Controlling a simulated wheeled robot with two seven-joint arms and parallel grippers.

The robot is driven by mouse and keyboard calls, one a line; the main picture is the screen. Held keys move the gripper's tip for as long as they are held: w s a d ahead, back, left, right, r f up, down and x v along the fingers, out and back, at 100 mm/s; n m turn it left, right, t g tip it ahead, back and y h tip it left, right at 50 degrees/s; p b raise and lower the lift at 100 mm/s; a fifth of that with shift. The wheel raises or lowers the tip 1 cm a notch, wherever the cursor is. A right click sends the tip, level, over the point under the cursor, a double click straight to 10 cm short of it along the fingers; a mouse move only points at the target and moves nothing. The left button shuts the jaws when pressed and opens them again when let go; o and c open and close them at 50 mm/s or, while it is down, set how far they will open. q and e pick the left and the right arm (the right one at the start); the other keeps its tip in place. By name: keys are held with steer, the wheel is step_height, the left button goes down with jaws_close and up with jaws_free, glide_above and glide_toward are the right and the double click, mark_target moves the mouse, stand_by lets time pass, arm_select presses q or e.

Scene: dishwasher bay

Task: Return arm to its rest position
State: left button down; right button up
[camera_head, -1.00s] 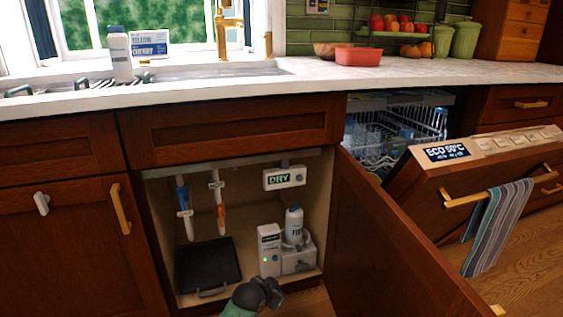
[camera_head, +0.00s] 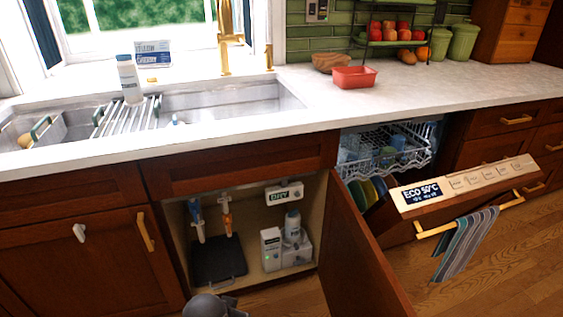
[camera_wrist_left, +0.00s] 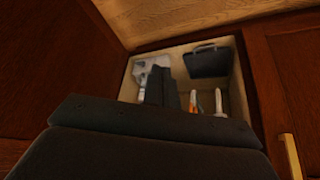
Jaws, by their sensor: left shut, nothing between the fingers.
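My left gripper (camera_wrist_left: 161,88) shows in the wrist view as two dark fingers side by side, shut with nothing between them. Behind it lies the open under-sink cabinet (camera_wrist_left: 239,88). In the head view, only a grey rounded part of my left arm shows at the bottom edge, in front of the open cabinet (camera_head: 262,262); the fingers cannot be made out there. My right arm and gripper are in neither view.
The open cabinet door (camera_head: 362,262) stands out to the right of the cabinet. The dishwasher door (camera_head: 440,212) is tilted open, with a striped towel (camera_head: 466,243) on its handle.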

arm_select(q)
steer(key=s+a+r+g+p, duration=0.1)
steer(key=s+r+p, duration=0.5)
steer(key=s+p, duration=0.3)
steer(key=s+r+n+g+p, duration=0.1)
steer(key=s+r+g+p, duration=0.1)
steer(key=s+r+p, duration=0.5)
steer(key=s+p, duration=0.2)
steer(key=p, duration=0.1)
steer(key=shift+s+a+r+p, duration=0.25)
steer(key=shift+s+a+p, duration=0.1)
steer(key=shift+a+p, duration=0.05)
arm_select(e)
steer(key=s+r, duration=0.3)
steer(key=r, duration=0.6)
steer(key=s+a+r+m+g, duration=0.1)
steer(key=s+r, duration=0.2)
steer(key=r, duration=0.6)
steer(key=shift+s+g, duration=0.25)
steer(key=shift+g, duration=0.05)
